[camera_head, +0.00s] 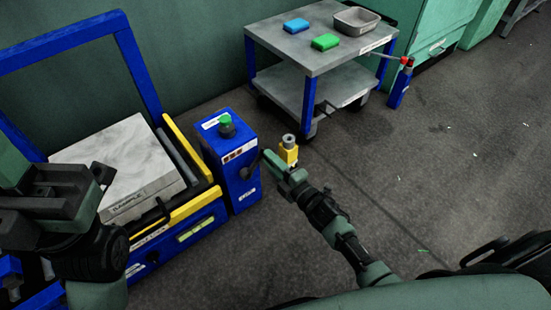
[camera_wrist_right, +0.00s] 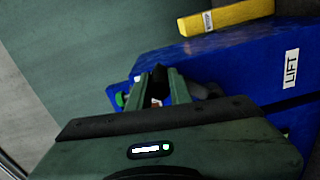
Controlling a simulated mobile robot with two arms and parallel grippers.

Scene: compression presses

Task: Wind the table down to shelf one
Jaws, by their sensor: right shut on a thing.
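The blue lift box (camera_head: 229,165) stands at the right end of the blue-framed press, with a green-topped knob on it. A dark crank handle (camera_head: 249,166) is at its right side. My right gripper (camera_head: 268,161) is at this handle and shut on it. In the right wrist view my gripper (camera_wrist_right: 163,88) points at the blue box (camera_wrist_right: 240,75), marked LIFT; its fingers mostly hide the handle. The table (camera_head: 158,205) carries a pale grey block (camera_head: 125,165). Shelf marks cannot be made out. My left gripper (camera_head: 55,195) is above the press's left part; its opening is unclear.
A grey trolley (camera_head: 310,55) at the back bears a blue block (camera_head: 296,25), a green block (camera_head: 326,42) and a grey tray (camera_head: 356,20). A yellow part with a grey top (camera_head: 289,152) shows just beyond my right gripper. The floor at right is mostly clear.

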